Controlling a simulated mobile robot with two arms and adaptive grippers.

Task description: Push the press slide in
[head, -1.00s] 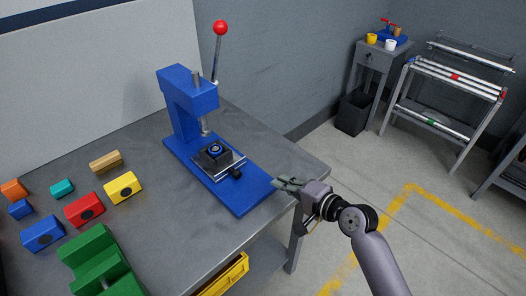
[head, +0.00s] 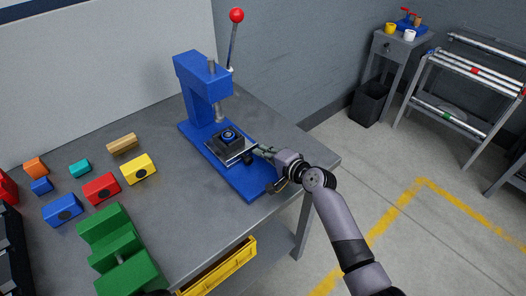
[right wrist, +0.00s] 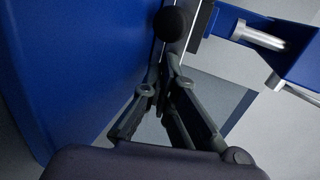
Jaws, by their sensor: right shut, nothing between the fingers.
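The blue press (head: 194,88) stands on the grey workbench. Its slide (head: 245,153), a plate with bright metal edges, lies on the press base below the ram and carries a dark block with a blue ring (head: 229,136). A black knob (head: 248,160) is on the slide's front edge; it also shows at the top of the right wrist view (right wrist: 173,23). My right gripper (head: 257,149) is shut and empty, its fingertips right by the knob and slide front. Whether they touch is not clear. In the right wrist view, the fingertips (right wrist: 168,62) point toward the knob.
The press lever with a red ball (head: 237,15) rises behind. Coloured blocks, among them a yellow one (head: 139,169) and a red one (head: 102,189), lie to the left. A green stepped fixture (head: 117,250) stands in front. A yellow drawer (head: 218,268) is below the bench top.

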